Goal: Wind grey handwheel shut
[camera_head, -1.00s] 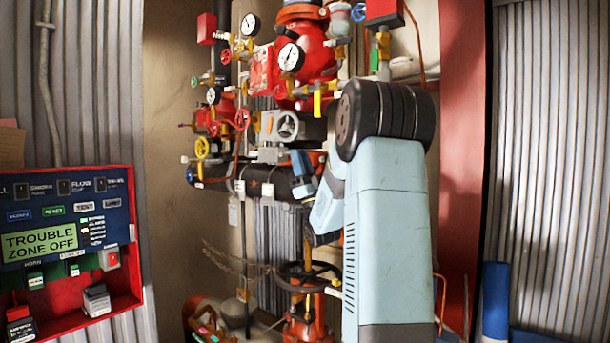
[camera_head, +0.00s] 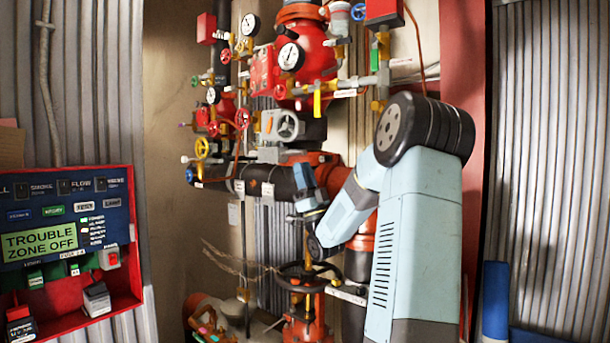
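The grey handwheel (camera_head: 288,125) is on a grey gearbox (camera_head: 270,124) in the middle of the pipework, below the red valve body. It faces the camera and nothing covers it. My gripper end (camera_head: 304,178) is below and slightly right of the wheel, in front of the dark horizontal pipe, and apart from the wheel in the picture. Its fingers are too small and dark to make out, so I cannot tell whether they are open or shut.
A dark handwheel (camera_head: 306,277) on a red valve is low, below my wrist. A yellow handwheel (camera_head: 202,148) and a blue one (camera_head: 190,174) are left. Pressure gauges (camera_head: 291,57) are above. A red alarm panel (camera_head: 68,245) is at far left. Thin wires cross low left.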

